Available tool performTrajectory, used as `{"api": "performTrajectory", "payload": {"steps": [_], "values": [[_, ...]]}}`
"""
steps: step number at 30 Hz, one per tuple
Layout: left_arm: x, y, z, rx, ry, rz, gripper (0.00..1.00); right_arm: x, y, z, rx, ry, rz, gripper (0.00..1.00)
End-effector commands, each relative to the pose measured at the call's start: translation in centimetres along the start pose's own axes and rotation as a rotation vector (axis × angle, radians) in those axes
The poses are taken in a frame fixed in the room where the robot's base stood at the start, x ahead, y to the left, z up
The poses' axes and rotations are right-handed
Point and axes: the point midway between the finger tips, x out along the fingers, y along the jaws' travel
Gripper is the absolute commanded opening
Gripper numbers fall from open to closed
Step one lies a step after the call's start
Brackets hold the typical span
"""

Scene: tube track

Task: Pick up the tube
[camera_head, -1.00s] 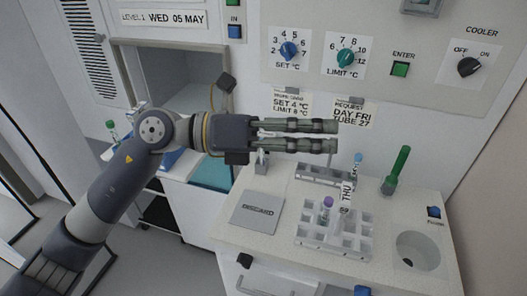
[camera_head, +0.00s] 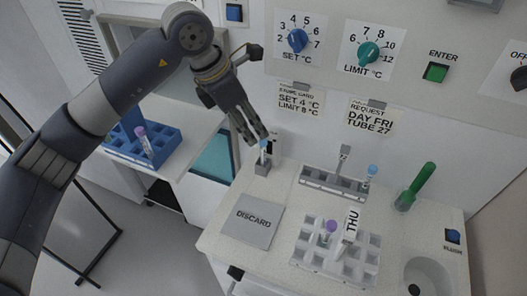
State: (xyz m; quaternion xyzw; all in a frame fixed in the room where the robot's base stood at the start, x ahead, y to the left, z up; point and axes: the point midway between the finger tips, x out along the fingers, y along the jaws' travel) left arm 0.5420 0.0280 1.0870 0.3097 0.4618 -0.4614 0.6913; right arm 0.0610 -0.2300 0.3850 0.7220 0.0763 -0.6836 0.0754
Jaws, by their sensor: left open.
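My left gripper (camera_head: 254,136) is open and points down and right, its fingertips right by the blue cap of a tube (camera_head: 264,151). That tube stands upright in a small grey holder (camera_head: 262,169) near the back left of the white counter. I cannot tell whether the fingers touch the cap or straddle it. Another tube with a blue cap (camera_head: 371,174) stands at the grey rack at the back. A purple-capped tube (camera_head: 328,233) stands in the white rack (camera_head: 312,256), and another (camera_head: 146,142) in the blue rack (camera_head: 172,143) at left. My right gripper is not in view.
A THU marker (camera_head: 351,224) stands in the white rack. A DISCARD plate (camera_head: 254,221) lies left of it. A green tool (camera_head: 415,187) stands at the right, behind a round hole (camera_head: 428,277). The wall behind has dials and note cards (camera_head: 371,117).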

Motion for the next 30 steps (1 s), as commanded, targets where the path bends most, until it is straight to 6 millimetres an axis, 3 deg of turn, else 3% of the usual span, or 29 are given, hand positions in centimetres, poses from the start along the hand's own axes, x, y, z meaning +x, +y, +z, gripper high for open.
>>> {"api": "performTrajectory", "payload": {"steps": [4, 12, 21, 26, 30], "values": [[1.1, 0.0, 0.2, -0.002, 0.000, -0.003, 0.40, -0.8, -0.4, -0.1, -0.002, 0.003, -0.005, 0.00], [4.9, 0.2, 0.4, -0.001, 0.000, -0.003, 0.40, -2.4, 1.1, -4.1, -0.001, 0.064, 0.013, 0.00], [5.5, 0.3, 0.3, 0.000, -0.002, 0.000, 0.40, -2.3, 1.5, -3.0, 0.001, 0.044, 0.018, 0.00], [5.5, 0.3, 0.3, 0.000, -0.002, 0.000, 0.06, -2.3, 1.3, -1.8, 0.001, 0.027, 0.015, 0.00], [5.5, 0.3, 0.3, 0.000, -0.002, 0.000, 0.03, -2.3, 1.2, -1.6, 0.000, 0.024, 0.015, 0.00]]}}
